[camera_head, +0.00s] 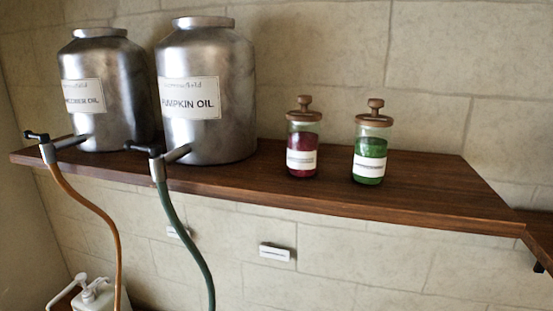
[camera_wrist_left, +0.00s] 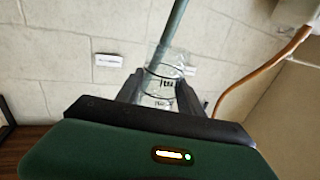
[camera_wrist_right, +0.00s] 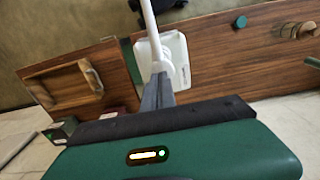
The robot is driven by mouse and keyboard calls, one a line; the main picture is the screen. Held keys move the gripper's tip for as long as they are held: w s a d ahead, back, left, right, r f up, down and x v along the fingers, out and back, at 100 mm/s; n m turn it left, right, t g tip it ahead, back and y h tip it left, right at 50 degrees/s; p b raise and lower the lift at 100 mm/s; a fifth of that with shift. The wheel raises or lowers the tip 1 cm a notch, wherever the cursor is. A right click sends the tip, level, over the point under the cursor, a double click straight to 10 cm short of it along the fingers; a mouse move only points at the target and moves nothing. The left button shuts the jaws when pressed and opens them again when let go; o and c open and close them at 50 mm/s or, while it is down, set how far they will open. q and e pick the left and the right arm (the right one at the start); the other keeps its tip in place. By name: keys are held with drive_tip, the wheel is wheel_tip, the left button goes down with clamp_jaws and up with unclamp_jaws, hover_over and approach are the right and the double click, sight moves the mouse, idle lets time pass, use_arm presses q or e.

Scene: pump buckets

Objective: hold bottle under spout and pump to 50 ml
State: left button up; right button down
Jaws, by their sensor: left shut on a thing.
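In the left wrist view my left gripper (camera_wrist_left: 160,88) is shut on a clear glass bottle (camera_wrist_left: 168,72) with dark markings. The grey-green hose (camera_wrist_left: 171,35) comes down to the bottle's mouth; whether its end is inside is unclear. No liquid can be made out. In the right wrist view my right gripper (camera_wrist_right: 158,80) has its fingers together with nothing visible between them. They are at the white pump (camera_wrist_right: 163,62) on a white container (camera_wrist_right: 177,55); contact cannot be told. The head view shows the pump (camera_head: 88,290) at the lower left, but neither gripper.
Two metal drums, one labelled pumpkin oil (camera_head: 205,95) and another (camera_head: 105,90), stand on a wooden shelf (camera_head: 420,205). Green (camera_head: 185,235) and orange (camera_head: 90,205) hoses hang from their taps. Red (camera_head: 302,143) and green (camera_head: 370,145) jars stand right. Wooden surfaces (camera_wrist_right: 215,60) lie below.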

use_arm(q)
drive_tip(key=shift+a, duration=0.15)
use_arm(e)
drive_tip(key=shift+a, duration=0.15)
